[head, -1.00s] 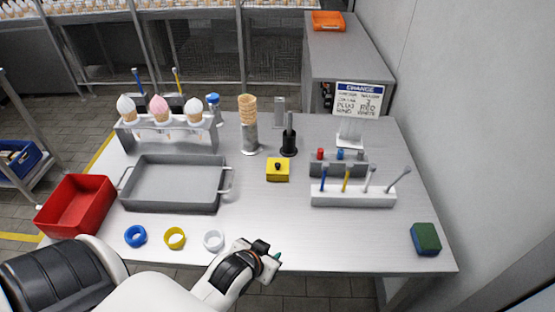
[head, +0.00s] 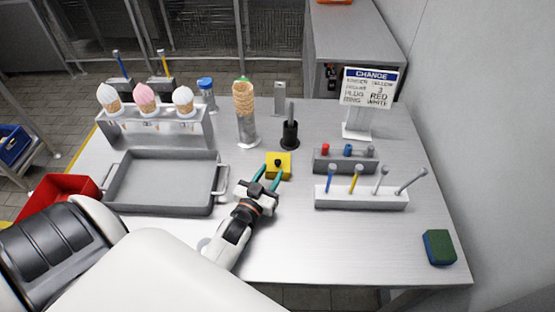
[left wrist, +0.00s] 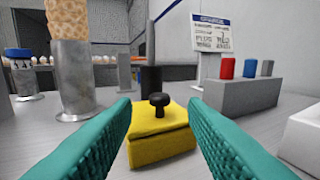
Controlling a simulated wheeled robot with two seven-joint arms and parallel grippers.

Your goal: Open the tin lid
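The tin is a small yellow box (head: 285,171) with a black knob (head: 278,163) on its lid, standing near the middle of the table. Its lid looks closed. My left gripper (head: 269,178) is open, its two teal fingers pointing at the tin from the front left. In the left wrist view the yellow tin (left wrist: 160,148) and its black knob (left wrist: 158,103) lie ahead, between the open fingers (left wrist: 160,140) and a little beyond the tips. I cannot see contact. My right gripper is in neither view.
A grey tray (head: 165,183) lies left of my gripper. A cone stack in a metal holder (head: 246,130) and a black post (head: 290,133) stand behind the tin. A white rack (head: 360,199) and grey rack (head: 330,160) stand to its right. A sponge (head: 438,247) lies front right.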

